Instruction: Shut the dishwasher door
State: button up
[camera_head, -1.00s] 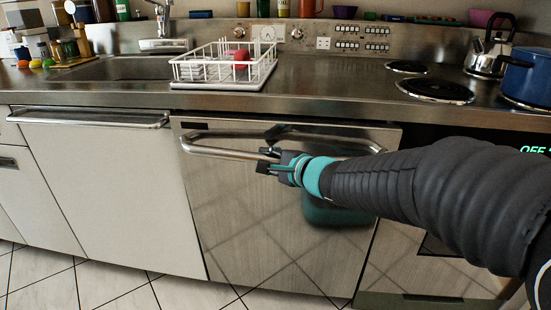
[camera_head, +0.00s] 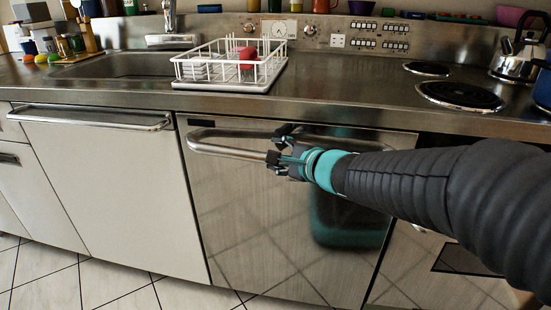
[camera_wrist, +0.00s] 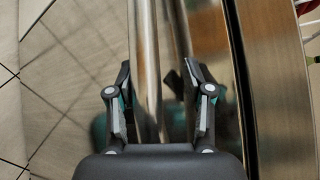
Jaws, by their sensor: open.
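The dishwasher door (camera_head: 290,220) is the shiny steel panel below the counter, right of the white cabinet. It stands upright, close to the line of the cabinet fronts; I cannot tell whether it is fully shut. Its bar handle (camera_head: 225,151) runs across the top, and also shows in the wrist view (camera_wrist: 146,50). My gripper (camera_head: 276,146) is at the middle of the handle, open. In the wrist view, my gripper (camera_wrist: 157,75) has its fingers on either side of the bar, with no clear grip on it. My arm hides the handle's right part.
A dark strip (camera_wrist: 241,80) lies between the door's top edge and the counter front. The counter (camera_head: 330,95) overhangs the door and carries a white dish rack (camera_head: 225,70) and coil burners (camera_head: 460,95). The tiled floor (camera_head: 110,285) in front is clear.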

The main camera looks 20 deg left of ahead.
aim_at(263, 232)
jog(key=k, duration=1.45)
